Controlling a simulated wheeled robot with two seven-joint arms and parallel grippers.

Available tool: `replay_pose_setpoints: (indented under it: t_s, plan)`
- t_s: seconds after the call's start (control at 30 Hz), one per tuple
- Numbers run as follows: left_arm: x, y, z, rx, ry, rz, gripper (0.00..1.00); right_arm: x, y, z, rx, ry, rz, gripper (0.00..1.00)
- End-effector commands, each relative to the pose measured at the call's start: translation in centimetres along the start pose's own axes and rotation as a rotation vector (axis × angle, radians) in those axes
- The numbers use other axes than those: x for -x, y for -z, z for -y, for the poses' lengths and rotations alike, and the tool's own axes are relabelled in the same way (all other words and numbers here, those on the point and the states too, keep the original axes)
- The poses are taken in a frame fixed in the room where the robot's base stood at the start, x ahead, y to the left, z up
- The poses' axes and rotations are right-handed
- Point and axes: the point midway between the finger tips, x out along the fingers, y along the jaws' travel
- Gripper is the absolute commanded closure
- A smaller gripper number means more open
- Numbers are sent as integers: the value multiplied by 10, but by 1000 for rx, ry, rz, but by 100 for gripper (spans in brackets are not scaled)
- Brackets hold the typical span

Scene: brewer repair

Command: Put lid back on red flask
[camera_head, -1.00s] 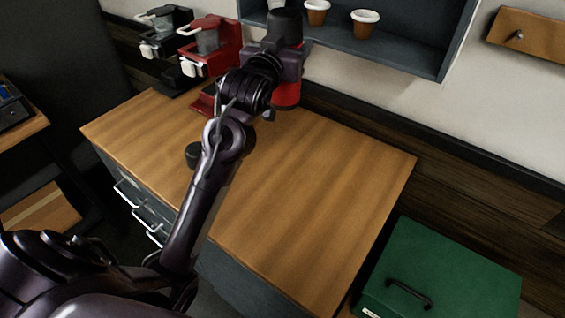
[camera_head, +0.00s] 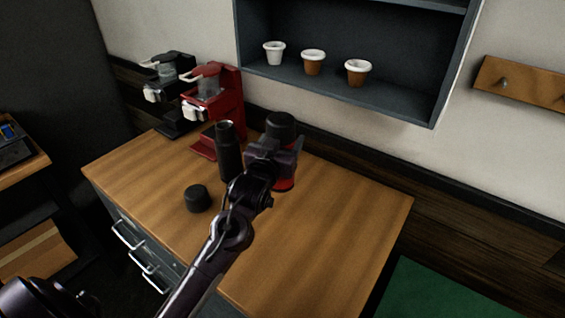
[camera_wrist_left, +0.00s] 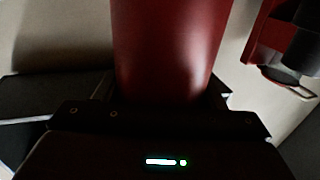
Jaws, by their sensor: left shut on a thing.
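A red flask (camera_head: 285,184) with a black top (camera_head: 280,126) is upright over the right part of the wooden counter. The top looks like a cap. My left gripper (camera_head: 274,154) is shut around the flask below its top and hides much of its body. In the left wrist view the red body (camera_wrist_left: 172,50) fills the space between the jaws. I cannot tell whether its base touches the counter. A dark flask (camera_head: 229,152) with an open-looking mouth stands just left of the gripper. A loose black lid (camera_head: 197,198) lies on the counter nearer me. My right gripper is not in view.
A red brewer (camera_head: 222,105) and a black brewer (camera_head: 168,90) stand at the counter's back left. A wall shelf (camera_head: 400,107) holds three cups. The counter's right part (camera_head: 340,215) is clear. A green box (camera_head: 440,295) is at lower right.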

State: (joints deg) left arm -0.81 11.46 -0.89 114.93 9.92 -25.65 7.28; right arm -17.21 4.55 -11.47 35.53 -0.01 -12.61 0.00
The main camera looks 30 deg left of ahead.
Motion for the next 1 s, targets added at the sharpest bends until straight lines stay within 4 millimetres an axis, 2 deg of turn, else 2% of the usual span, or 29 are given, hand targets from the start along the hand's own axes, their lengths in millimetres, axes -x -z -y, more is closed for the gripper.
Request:
replay_pose_setpoints:
  t_s: [0.17,0.57,0.8,1.0]
  plan:
    - [0,-25,0,1,0,-3,100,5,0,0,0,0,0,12]
    - [-1,-31,0,1,0,-5,100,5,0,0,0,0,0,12]
    - [-1,-64,0,1,0,-1,100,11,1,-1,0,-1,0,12]
    - [0,-72,0,1,0,-6,100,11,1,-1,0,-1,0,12]
